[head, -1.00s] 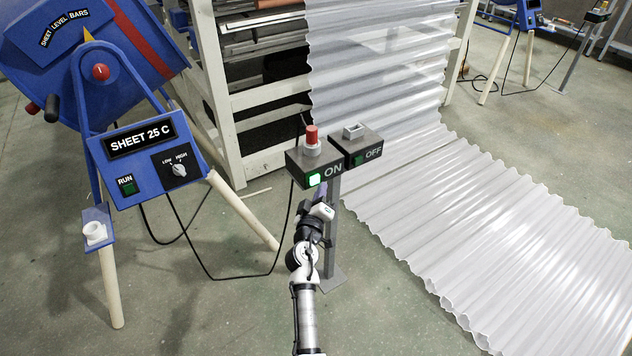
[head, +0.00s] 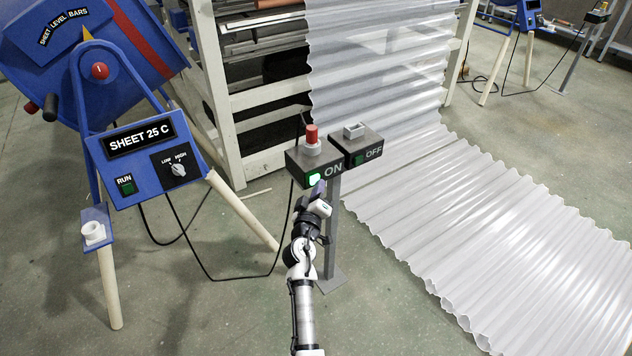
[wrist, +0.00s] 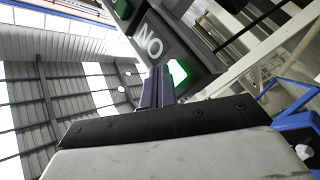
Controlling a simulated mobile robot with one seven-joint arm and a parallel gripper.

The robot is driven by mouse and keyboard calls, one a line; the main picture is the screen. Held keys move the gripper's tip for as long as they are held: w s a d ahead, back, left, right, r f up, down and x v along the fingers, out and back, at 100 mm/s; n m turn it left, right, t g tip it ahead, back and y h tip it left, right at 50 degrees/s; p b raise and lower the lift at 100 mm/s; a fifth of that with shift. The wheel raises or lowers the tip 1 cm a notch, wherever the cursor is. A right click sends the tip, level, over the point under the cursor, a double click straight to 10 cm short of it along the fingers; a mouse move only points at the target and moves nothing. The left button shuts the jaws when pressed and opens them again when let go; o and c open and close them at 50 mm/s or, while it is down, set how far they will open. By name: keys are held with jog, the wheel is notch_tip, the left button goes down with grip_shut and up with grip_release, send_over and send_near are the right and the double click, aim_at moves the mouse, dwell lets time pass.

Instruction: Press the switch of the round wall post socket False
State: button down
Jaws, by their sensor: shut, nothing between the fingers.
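A post carries two dark boxes. The left box (head: 333,170), marked ON, has a red peg (head: 311,134) in a round white collar on top and a lit green switch (head: 314,179) on its front. The right box (head: 374,152), marked OFF, has an empty square white socket (head: 354,131) and a dark green switch (head: 359,160). My gripper (head: 320,187) is shut and empty, its tips just below and right of the lit switch. In the wrist view the shut fingers (wrist: 158,72) lie beside the lit switch (wrist: 177,73); I cannot tell whether they touch it.
A blue machine with a SHEET 25 C panel (head: 143,160) stands at left, with a white round socket (head: 93,232) on its bracket. A white rack (head: 225,105) stands behind. Corrugated sheet (head: 500,220) covers the floor at right. A black cable (head: 230,279) runs along the floor.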

jog(key=shift+w+a, duration=0.15)
jog(key=shift+w, duration=0.05)
jog(key=shift+s, duration=0.15)
jog(key=shift+s+d, duration=0.45)
jog(key=shift+s, duration=0.05)
jog(key=shift+s+d, duration=0.1)
jog(key=s+d, duration=0.1)
jog(key=s, duration=0.1)
jog(key=s+d+p, duration=0.1)
jog(key=s+d, duration=0.1)
jog(key=shift+s+d, duration=0.2)
jog(key=shift+s, duration=0.15)
dwell(0.5)
